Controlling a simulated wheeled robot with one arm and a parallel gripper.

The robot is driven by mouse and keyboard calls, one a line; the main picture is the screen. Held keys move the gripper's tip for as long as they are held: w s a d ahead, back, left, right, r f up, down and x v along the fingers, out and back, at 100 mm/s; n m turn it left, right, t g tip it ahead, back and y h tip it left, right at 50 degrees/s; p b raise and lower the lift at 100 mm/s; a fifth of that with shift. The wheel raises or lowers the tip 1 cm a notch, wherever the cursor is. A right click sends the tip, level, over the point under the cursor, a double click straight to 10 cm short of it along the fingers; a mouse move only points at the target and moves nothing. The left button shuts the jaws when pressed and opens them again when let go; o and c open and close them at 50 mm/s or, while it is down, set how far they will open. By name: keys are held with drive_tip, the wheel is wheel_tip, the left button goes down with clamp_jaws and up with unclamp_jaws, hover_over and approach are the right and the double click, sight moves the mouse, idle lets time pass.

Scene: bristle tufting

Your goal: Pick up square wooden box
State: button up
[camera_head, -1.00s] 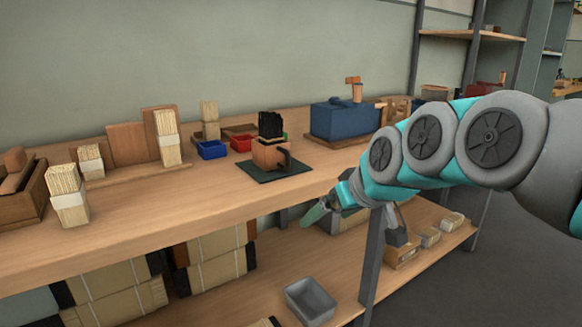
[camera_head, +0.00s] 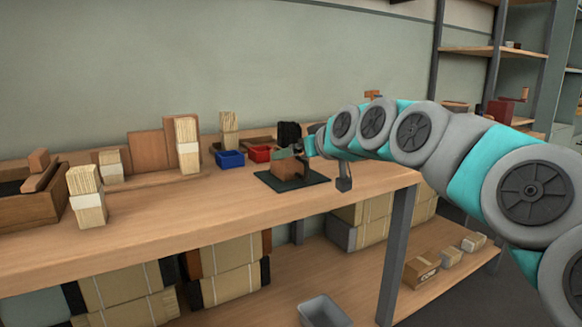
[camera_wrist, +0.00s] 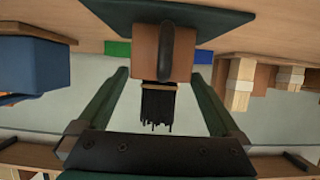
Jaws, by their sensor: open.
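The square wooden box (camera_head: 281,168) sits on a dark green mat (camera_head: 317,180) on the workbench, partly hidden by my gripper. In the wrist view, which looks upside down, the box (camera_wrist: 146,58) has a dark curved piece on its front and a tuft of black bristles (camera_wrist: 158,108) at its end. My gripper (camera_wrist: 160,74) is open and empty. Its two green fingers reach along either side of the tuft, toward the box, with gaps on both sides. In the head view my gripper (camera_head: 306,150) is right beside the box; contact cannot be told.
A blue bin (camera_head: 230,159) and a red bin (camera_head: 259,154) stand behind the mat. Bristle bundles (camera_head: 188,146) and wooden blocks stand to the left. A large blue box (camera_wrist: 33,66) shows in the wrist view.

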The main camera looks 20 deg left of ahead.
sight(294, 138)
drive_tip(key=shift+x, duration=1.5)
drive_tip(key=shift+c, duration=0.4)
drive_tip(key=c, duration=1.2)
drive_tip(key=shift+o, duration=0.2)
drive_tip(key=shift+r, duration=0.15)
drive_tip(key=shift+r, duration=1.7)
drive_tip(key=s+d+r, duration=0.1)
drive_tip(key=s+d, duration=1)
drive_tip(key=d, duration=0.1)
drive_tip(key=shift+r, duration=0.25)
